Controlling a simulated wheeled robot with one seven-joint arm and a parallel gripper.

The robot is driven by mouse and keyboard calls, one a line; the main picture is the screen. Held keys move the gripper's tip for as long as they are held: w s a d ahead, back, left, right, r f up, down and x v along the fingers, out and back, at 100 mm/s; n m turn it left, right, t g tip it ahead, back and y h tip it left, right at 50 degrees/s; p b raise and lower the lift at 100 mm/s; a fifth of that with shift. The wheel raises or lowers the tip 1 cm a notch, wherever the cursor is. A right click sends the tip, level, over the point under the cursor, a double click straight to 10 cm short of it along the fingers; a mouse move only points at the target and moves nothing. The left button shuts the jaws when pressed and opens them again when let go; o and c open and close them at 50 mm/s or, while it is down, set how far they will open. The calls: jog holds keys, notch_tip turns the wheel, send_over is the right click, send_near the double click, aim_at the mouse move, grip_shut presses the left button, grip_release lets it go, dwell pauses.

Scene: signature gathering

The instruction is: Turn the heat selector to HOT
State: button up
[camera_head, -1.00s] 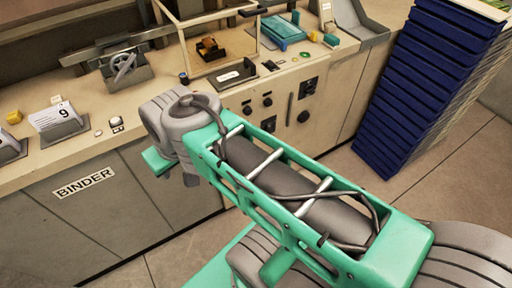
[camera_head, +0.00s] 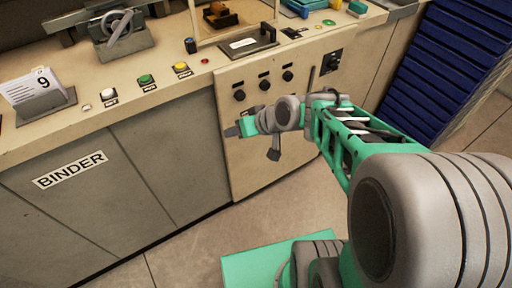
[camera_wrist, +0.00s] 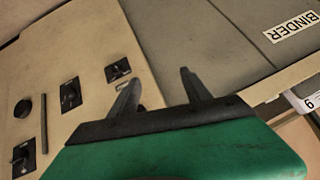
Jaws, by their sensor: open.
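A cream control panel (camera_head: 232,75) on the console front carries several black controls. Three round knobs with small plates above them form a row, the middle one (camera_head: 264,85). A black plated control (camera_head: 335,60) is at the upper right. The labels are too small to read, so I cannot tell which is the heat selector. My gripper (camera_wrist: 160,88) is open and empty, near the panel's left edge; it also shows in the head view (camera_head: 232,131).
The grey BINDER cabinet front (camera_head: 75,185) lies left of the panel. A blue stack (camera_head: 435,75) stands at the right. The floor before the panel is open.

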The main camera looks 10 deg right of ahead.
jog(key=w+f+m+t+y+b, duration=0.25)
jog(key=w+f+b, duration=0.25)
jog(key=f+b, duration=0.65)
jog(key=w+d+f+m+t+h+b, duration=0.1)
jog(key=w+d+f+m+t+b, duration=0.2)
jog(key=d+f+m+t+b, duration=0.5)
jog(key=w+a+n+p, duration=0.1)
jog(key=w+n+p, duration=0.1)
jog(key=w, duration=0.5)
jog(key=shift+w+a+p, duration=0.25)
jog(key=shift+w+p, duration=0.1)
jog(key=shift+w, duration=0.05)
jog(key=shift+r+g+h, duration=0.1)
jog(key=shift+g+h, duration=0.15)
jog(key=shift+c, duration=0.3)
grip_shut()
